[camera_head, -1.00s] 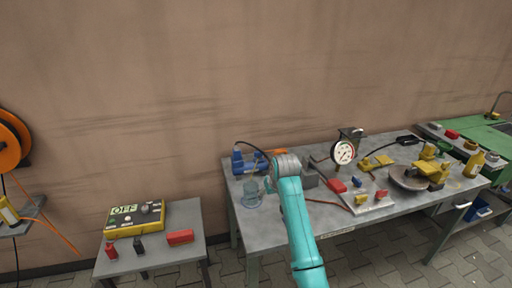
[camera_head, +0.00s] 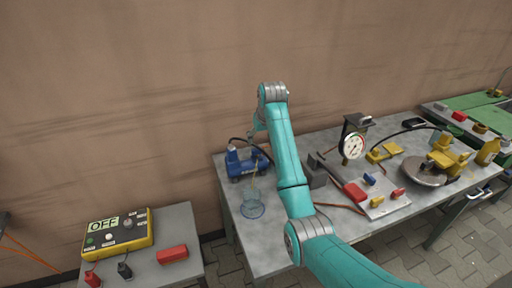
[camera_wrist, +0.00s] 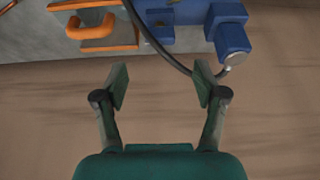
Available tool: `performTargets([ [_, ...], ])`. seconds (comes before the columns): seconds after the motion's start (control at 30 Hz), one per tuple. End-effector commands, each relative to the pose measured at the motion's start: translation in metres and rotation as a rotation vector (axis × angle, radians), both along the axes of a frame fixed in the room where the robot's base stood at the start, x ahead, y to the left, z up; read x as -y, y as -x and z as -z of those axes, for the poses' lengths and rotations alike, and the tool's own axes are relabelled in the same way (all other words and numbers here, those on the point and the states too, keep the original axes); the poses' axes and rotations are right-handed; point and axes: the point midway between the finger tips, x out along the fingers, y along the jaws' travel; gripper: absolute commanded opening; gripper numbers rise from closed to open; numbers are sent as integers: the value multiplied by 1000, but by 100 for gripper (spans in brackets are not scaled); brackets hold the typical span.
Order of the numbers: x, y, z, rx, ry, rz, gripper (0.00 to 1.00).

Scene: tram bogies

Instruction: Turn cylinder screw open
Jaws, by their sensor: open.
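A blue device (camera_head: 247,163) stands at the back left of the grey table. It also shows at the top of the wrist view (camera_wrist: 230,30), upside down, with a round silver end piece (camera_wrist: 235,59). I cannot tell for certain which part is the cylinder screw. An orange handle (camera_wrist: 105,32) lies to the left in the wrist view. My gripper (camera_wrist: 160,86) is open and empty, its fingers apart from the blue device. In the head view my gripper (camera_head: 255,128) is small, just above the device near the wall.
A dark hose (camera_wrist: 150,35) curves close by the fingertips. A clear cup (camera_head: 252,206) stands in front of the blue device. A pressure gauge (camera_head: 353,146) and several coloured parts are to the right. A yellow OFF box (camera_head: 117,233) sits on the small left table.

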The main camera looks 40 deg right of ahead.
Motion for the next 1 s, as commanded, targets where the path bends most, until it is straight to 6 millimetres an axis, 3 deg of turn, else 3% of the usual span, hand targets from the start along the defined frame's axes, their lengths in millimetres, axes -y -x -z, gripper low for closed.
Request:
performTargets([
  [0.3, 5, -20, 53, -3, -1, 0, 71],
  [0.5, 8, -29, 74, -1, 0, 0, 71],
  [0.93, 9, -32, 81, 0, 0, 0, 71],
  [1.0, 9, -32, 81, 0, 0, 0, 53],
])
